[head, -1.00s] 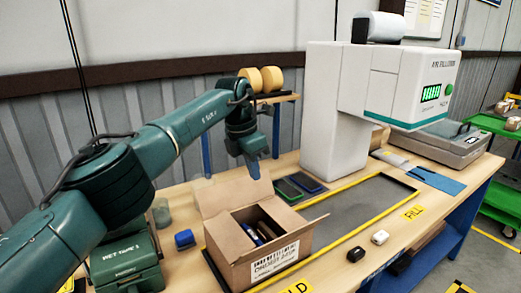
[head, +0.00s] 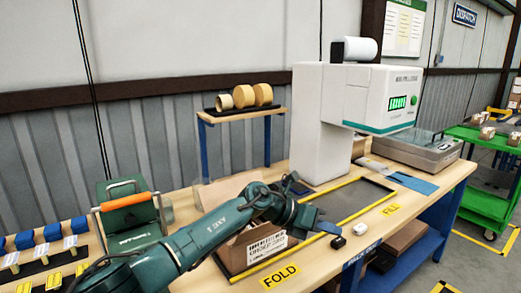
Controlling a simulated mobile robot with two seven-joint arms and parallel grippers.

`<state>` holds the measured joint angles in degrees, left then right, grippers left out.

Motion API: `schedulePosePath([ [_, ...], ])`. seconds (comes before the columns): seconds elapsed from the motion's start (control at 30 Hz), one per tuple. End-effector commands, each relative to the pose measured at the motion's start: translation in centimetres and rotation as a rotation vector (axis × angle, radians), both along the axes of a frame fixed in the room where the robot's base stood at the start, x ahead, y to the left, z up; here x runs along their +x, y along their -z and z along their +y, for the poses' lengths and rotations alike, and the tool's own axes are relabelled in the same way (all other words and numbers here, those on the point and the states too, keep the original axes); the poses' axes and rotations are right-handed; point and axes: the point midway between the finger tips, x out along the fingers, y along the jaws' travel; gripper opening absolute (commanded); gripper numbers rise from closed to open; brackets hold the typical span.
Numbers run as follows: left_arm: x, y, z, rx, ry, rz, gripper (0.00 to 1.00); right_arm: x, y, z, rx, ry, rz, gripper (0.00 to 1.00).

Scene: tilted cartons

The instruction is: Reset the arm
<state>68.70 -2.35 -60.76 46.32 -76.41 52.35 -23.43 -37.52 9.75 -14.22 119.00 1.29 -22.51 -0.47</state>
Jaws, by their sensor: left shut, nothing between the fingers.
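My right gripper is not in view.
A white filling machine (head: 322,130) stands behind the carton. A green case (head: 130,215) with an orange handle stands left. A shelf (head: 235,114) holds tape rolls.

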Motion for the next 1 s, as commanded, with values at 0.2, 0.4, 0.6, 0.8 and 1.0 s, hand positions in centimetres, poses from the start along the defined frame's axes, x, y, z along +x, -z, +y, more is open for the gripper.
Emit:
schedulePosePath([
  [0.2,-2.1,-3.0,-1.1,-0.693,-0.355,0.343,0.0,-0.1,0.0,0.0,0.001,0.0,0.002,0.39],
  [0.4,-1.1,-1.1,8.4,-1.169,-0.845,0.746,0.0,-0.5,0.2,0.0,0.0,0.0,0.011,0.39],
  [0.6,-4.4,7.0,20.5,-1.454,-1.398,1.155,0.0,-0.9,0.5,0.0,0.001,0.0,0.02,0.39],
  [0.8,-13.4,15.2,29.3,-1.536,-1.923,1.493,0.0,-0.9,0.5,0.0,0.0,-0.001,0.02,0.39],
  [1.0,-22.3,18.8,33.4,1.418,2.19,-1.623,0.0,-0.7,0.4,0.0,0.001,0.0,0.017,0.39],
])
